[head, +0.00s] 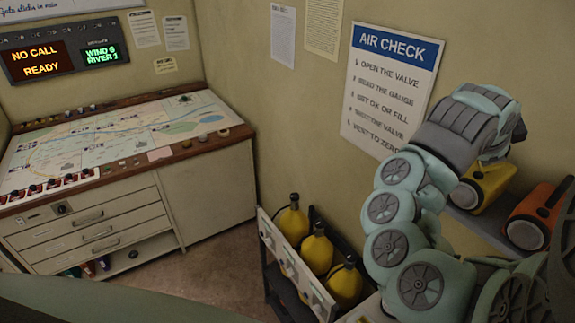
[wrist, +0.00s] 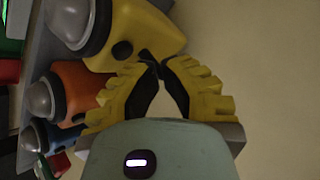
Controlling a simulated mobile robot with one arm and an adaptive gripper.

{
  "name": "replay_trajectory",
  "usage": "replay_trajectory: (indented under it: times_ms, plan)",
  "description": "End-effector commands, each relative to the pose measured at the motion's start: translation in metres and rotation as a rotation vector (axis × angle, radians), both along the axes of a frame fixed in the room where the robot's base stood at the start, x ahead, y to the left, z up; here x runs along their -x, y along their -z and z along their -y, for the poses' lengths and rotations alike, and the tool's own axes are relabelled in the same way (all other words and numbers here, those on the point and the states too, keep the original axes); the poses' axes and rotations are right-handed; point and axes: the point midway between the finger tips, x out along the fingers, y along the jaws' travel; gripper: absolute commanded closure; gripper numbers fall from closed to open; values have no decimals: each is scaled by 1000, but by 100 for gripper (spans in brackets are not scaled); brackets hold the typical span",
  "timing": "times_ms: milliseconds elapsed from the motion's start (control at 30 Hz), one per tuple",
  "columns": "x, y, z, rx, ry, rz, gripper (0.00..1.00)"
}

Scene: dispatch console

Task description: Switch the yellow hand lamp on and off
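The yellow hand lamp (head: 490,182) stands on a grey shelf at the right of the head view, partly hidden behind my arm. In the wrist view the yellow lamp (wrist: 150,28) is at the top, with its round clear lens at the upper left. My gripper (wrist: 154,63) has yellow ribbed fingers with black pads. Its tips meet at the lower edge of the lamp's body in the picture, with nothing visible between them. I cannot tell whether they touch the lamp. The lamp's switch cannot be made out. The fingers are hidden in the head view.
An orange lamp (head: 538,216) stands beside the yellow one. A blue lamp (wrist: 42,136) shows further along in the wrist view. Yellow cylinders (head: 317,250) stand in a rack below. A map console (head: 120,140) is at the left, and the wall is close behind the shelf.

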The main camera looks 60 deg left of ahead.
Motion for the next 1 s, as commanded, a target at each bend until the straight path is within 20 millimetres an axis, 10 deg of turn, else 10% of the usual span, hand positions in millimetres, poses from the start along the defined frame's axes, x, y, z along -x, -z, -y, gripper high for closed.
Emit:
replay_trajectory:
  times_ms: [1000]
  plan:
    - [1, 11, -2, 1, -4, 1, 100]
